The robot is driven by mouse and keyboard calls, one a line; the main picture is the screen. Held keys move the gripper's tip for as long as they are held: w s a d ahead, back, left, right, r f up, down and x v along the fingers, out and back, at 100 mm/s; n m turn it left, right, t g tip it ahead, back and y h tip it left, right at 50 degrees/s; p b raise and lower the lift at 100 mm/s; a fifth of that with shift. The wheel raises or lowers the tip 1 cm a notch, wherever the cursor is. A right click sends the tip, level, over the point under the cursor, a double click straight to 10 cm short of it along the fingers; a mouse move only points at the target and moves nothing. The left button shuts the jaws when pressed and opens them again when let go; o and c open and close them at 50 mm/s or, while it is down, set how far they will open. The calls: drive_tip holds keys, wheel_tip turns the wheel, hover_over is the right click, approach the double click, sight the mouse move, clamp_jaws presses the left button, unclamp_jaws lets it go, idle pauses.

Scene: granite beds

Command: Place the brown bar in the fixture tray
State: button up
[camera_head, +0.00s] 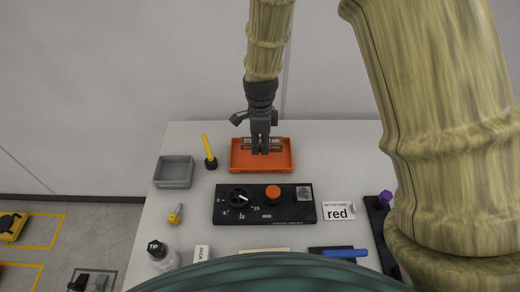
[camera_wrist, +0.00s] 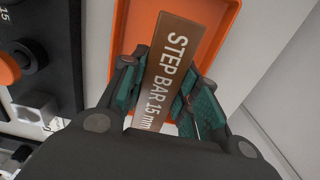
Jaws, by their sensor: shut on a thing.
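The brown bar (camera_wrist: 172,62), lettered "STEP BAR 15 mm", sits between the two fingers of my gripper (camera_wrist: 165,100) in the wrist view. My gripper (camera_head: 261,150) points down over the orange fixture tray (camera_head: 285,166) in the head view and is shut on the bar. The bar also shows in the head view (camera_head: 277,143), lying crosswise within the tray's outline. The orange tray (camera_wrist: 122,45) is behind the bar in the wrist view. I cannot tell whether the bar touches the tray floor.
A grey bin (camera_head: 174,172) and a yellow-handled tool (camera_head: 208,150) stand left of the tray. A black panel (camera_head: 240,214) with a dial and an orange knob (camera_head: 273,192) lies in front. White table surface right of the tray is clear.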

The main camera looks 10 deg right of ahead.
sight(260, 157)
drive_tip(key=shift+f+p, duration=0.5)
drive_tip(key=shift+f, duration=1.55)
drive_tip(key=shift+f, duration=0.1)
drive_tip(key=o, duration=1.1)
drive_tip(key=shift+r+b, duration=1.55)
drive_tip(key=shift+r, duration=4.6)
